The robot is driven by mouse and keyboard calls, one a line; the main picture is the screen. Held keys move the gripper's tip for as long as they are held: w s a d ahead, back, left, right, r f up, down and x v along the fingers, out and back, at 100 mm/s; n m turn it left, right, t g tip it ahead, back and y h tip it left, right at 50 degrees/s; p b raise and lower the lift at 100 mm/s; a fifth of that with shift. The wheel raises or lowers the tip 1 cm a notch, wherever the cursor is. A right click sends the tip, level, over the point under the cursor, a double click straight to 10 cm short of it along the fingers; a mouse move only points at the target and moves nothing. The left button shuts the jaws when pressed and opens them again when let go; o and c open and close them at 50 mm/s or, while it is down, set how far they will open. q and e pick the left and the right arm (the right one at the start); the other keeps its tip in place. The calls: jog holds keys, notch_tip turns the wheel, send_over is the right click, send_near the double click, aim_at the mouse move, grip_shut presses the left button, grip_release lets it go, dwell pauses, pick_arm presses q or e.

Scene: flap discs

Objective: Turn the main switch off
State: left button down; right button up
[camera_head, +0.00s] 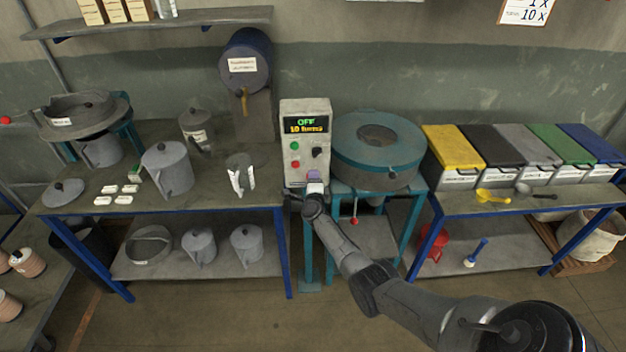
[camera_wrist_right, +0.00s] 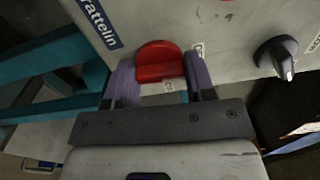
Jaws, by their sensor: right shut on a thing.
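The grey-white control box (camera_head: 306,118) stands in the middle on a teal stand. Its display reads OFF and 10 turns. A black knob (camera_head: 317,152) and a green and a red button sit on its face. In the right wrist view a red main switch (camera_wrist_right: 158,62) sticks out of the panel. My right gripper (camera_head: 314,176) is at the lower part of the box, with its purple fingers (camera_wrist_right: 160,80) on both sides of the red switch, shut on it. The black knob also shows in the right wrist view (camera_wrist_right: 277,56). My left gripper is out of view.
A round teal-grey machine (camera_head: 378,135) stands just right of the box. Left is a bench (camera_head: 215,195) with grey jugs. Right is a table with coloured-lid bins (camera_head: 453,150), a yellow scoop (camera_head: 492,196) and a grey scoop. My right arm crosses the lower right floor area.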

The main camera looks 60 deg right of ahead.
jog(key=shift+n, duration=0.5)
jog(key=o, duration=0.9)
jog(key=shift+a, duration=0.1)
jog(key=shift+p+v, duration=2.95)
jog(key=shift+v, duration=3.9)
jog(key=shift+s, duration=0.1)
